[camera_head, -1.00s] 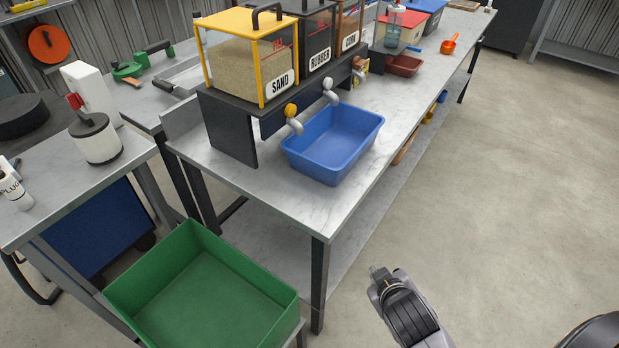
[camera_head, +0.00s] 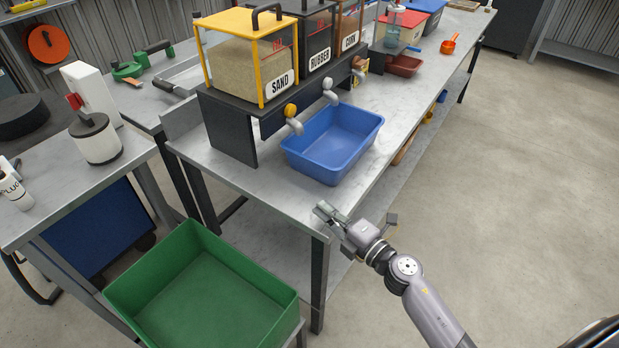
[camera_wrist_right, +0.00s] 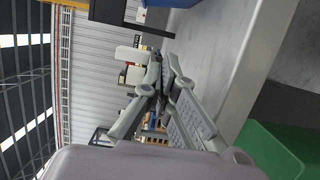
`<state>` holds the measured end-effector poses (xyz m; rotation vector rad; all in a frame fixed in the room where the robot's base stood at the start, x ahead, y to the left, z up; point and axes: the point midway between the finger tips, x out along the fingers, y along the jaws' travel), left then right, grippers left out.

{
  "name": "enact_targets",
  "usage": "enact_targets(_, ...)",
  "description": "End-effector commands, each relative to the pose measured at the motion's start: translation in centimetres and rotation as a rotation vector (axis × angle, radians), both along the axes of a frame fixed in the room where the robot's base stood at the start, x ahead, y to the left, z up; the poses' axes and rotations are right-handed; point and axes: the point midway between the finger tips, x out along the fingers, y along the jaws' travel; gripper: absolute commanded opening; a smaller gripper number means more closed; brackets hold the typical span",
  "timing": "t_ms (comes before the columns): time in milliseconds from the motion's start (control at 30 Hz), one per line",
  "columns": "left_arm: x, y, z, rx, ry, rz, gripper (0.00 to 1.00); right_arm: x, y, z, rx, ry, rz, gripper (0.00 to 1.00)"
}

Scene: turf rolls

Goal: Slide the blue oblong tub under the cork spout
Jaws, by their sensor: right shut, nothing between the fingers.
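The blue oblong tub (camera_head: 325,162) stands upright on the bench, below the sand and rubber spouts and near the bench's front edge. The cork spout (camera_head: 358,76) is farther back along the dispenser row, under the bin labelled as cork, and is partly hidden. My right gripper (camera_head: 327,211) is shut and empty near the bench's near corner, apart from the tub and on its near side. Its closed fingers show in the right wrist view (camera_wrist_right: 162,80), with a blue piece of the tub (camera_wrist_right: 172,3) at the top edge. My left gripper is not in view.
The sand spout (camera_head: 293,119) and rubber spout (camera_head: 330,93) overhang the tub's back side. A dark red tray (camera_head: 405,66) and an orange scoop (camera_head: 449,44) lie farther along the bench. A green crate (camera_head: 200,285) stands below, at the near left.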

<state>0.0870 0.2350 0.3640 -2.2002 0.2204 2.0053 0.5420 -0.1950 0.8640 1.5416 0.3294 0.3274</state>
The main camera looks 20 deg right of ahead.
Motion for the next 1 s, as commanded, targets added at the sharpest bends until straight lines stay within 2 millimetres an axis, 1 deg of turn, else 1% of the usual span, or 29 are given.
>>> enact_targets(167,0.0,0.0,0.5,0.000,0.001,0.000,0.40,2.7,1.2,0.3,0.004,-0.002,-0.001,0.00)
enact_targets(267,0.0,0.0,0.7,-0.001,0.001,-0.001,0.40,4.7,2.1,0.4,0.005,-0.003,0.000,0.00)
enact_targets(400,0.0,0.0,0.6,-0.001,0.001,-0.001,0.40,7.5,3.3,0.2,0.007,-0.003,-0.001,0.00)
enact_targets(500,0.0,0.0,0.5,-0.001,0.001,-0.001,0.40,9.1,3.8,0.2,0.005,-0.002,-0.002,0.00)
enact_targets(533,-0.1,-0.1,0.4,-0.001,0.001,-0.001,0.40,9.4,3.1,0.1,0.003,-0.001,-0.004,0.00)
enact_targets(600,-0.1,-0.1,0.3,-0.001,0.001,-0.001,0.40,9.9,2.2,0.0,0.004,-0.001,-0.004,0.00)
enact_targets(700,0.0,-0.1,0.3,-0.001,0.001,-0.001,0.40,10.6,1.4,0.1,0.004,-0.002,-0.003,0.00)
enact_targets(833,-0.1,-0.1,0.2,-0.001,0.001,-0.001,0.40,11.0,0.9,0.1,0.005,-0.001,-0.001,0.00)
enact_targets(1000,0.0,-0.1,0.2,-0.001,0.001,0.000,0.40,11.1,0.7,0.1,0.005,-0.001,-0.001,0.00)
